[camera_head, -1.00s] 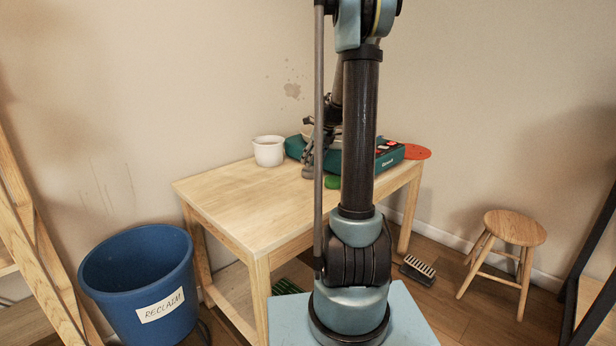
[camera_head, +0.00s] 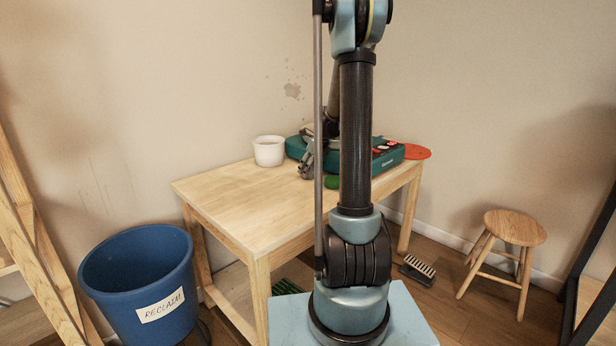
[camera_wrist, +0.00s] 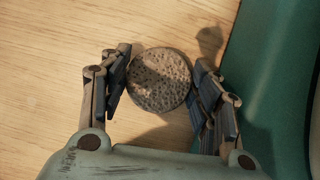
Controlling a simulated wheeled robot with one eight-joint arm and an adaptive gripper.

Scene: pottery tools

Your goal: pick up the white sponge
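The sponge (camera_wrist: 160,80) shows in the wrist view as a round, pitted, grey-beige disc on the wooden table (camera_head: 235,195). My gripper (camera_wrist: 162,85) is open, with one finger on the left and one on the right of the sponge. The gaps between fingers and sponge are very small; I cannot tell whether they touch. In the head view my gripper (camera_head: 306,168) is low over the table, beside the teal machine, partly behind my arm. I cannot make out the sponge there.
The teal machine (camera_head: 390,160) stands close to the gripper's right. A white pot (camera_head: 269,151), a green round item (camera_head: 332,182) and a red disc (camera_head: 417,152) are near. The table's front left is clear. A blue bucket (camera_head: 135,285) and stool (camera_head: 515,228) stand on the floor.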

